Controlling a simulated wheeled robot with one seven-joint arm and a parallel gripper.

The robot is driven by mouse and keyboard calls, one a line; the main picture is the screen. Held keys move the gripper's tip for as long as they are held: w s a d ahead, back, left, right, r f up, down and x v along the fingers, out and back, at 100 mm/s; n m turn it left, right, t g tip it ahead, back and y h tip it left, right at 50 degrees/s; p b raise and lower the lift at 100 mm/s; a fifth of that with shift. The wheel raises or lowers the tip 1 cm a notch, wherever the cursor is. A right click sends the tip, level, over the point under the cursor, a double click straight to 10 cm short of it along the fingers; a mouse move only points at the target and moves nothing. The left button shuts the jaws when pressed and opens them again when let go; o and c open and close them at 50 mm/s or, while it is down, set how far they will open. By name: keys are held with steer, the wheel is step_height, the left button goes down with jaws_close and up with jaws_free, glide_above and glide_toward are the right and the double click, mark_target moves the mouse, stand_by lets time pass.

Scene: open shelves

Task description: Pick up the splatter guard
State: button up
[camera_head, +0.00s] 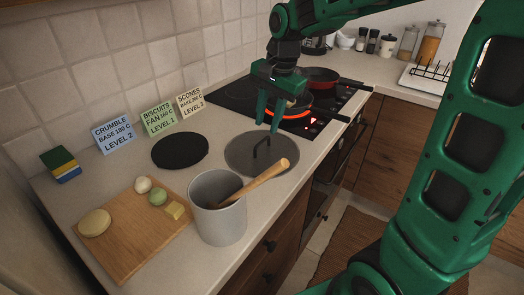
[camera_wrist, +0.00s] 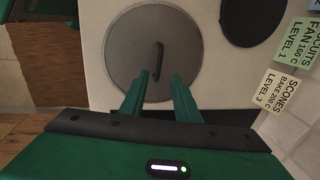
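The splatter guard (camera_head: 243,156) is a round, flat grey disc with a thin black upright handle in its middle. It lies on the counter in front of the hob, and the wrist view shows nearly all of it (camera_wrist: 130,45). My gripper (camera_head: 268,127) is above the guard's far part. The fingers appear apart from the handle, but the exact height gap is hard to tell.
A grey pot (camera_head: 218,222) with a wooden utensil leaning over the guard's near edge stands close by. A black disc (camera_head: 180,150) lies to the left. The hob behind has a glowing red ring and a red pan (camera_head: 320,77). A cutting board (camera_head: 135,245) holds food.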

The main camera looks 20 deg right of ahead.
mark_target(264, 139)
steer(key=shift+w+a+f, duration=0.1)
steer(key=shift+f, duration=0.85)
steer(key=shift+w+a+f, duration=0.15)
steer(key=shift+f, duration=0.8)
steer(key=shift+w+a+f, duration=0.1)
steer(key=shift+f, duration=0.85)
steer(key=shift+c, duration=0.2)
jaws_close()
